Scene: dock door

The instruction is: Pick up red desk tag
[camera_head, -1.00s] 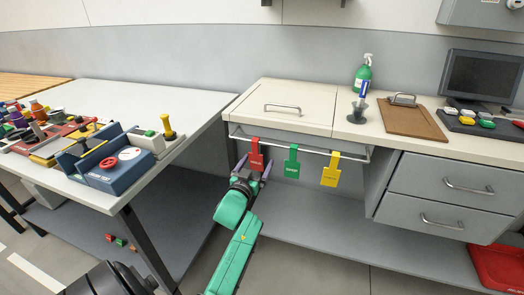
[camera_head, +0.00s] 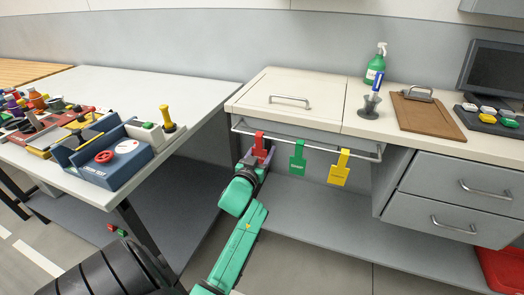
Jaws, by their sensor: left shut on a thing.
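The red desk tag (camera_head: 260,143) hangs by its hook on the metal rail (camera_head: 300,143) under the front of the desk. My left gripper (camera_head: 257,159) is shut on the lower part of the red tag, with its fingers covering much of it. The green tag (camera_head: 297,160) and the yellow tag (camera_head: 340,168) hang on the same rail to the right, apart from the gripper. My right gripper is not in view.
The desk (camera_head: 420,120) carries a spray bottle (camera_head: 376,64), a clipboard (camera_head: 428,112) and a monitor (camera_head: 492,78). Drawers (camera_head: 450,190) stand right of the rail. A workbench (camera_head: 170,85) with several devices is at left. A red bin (camera_head: 502,268) sits low at right.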

